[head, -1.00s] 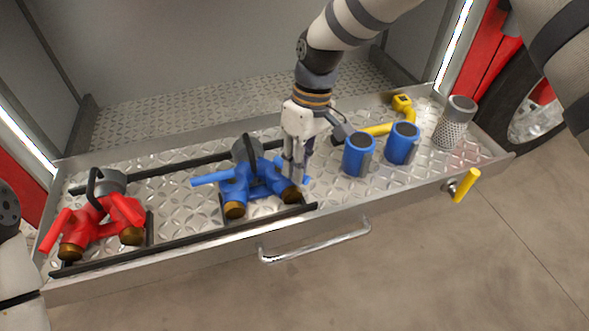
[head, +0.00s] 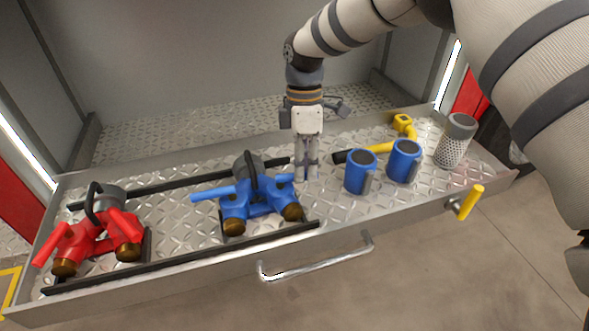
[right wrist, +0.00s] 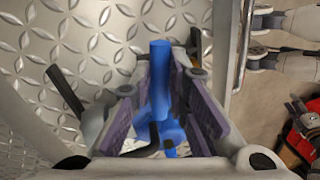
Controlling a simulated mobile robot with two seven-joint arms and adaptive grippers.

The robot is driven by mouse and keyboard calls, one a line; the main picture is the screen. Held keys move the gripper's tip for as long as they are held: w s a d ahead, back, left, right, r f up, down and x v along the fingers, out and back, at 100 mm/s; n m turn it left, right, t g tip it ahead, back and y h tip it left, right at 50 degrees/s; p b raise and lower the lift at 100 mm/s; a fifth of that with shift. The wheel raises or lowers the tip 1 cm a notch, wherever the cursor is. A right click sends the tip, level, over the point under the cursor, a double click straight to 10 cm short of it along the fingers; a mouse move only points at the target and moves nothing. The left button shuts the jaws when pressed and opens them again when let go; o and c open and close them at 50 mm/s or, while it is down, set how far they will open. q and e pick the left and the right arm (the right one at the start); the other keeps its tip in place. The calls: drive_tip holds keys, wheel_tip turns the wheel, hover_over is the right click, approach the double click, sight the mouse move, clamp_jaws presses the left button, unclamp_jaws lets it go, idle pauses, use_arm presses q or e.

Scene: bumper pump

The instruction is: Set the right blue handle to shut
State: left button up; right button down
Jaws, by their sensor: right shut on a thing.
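The blue two-outlet valve piece (head: 262,208) sits in the metal drawer tray, with brown outlet caps and a black loop on top. Its left blue handle (head: 210,192) sticks out to the left. Its right blue handle (head: 283,178) points right towards my right gripper (head: 306,175), which comes down from above. In the right wrist view the right blue handle (right wrist: 160,80) lies between the purple-padded fingers of my right gripper (right wrist: 165,112), which is shut on it. The fingers hide its end in the head view. My left gripper is not in view.
A red two-outlet piece (head: 98,237) stands at the tray's left. Two blue mugs (head: 360,172) (head: 404,161), a yellow pipe tool (head: 380,148) and a perforated grey cup (head: 454,143) stand to the right. A yellow handle (head: 470,202) is on the tray's front (head: 300,243).

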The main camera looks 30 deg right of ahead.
drive_tip(key=shift+w+d+n, duration=0.1)
drive_tip(key=shift+w+n, duration=0.4)
drive_tip(key=shift+n, duration=0.5)
drive_tip(key=c, duration=1.6)
unclamp_jaws()
drive_tip(key=shift+o, duration=0.2)
drive_tip(key=v, duration=1.2)
drive_tip(key=shift+a, duration=0.25)
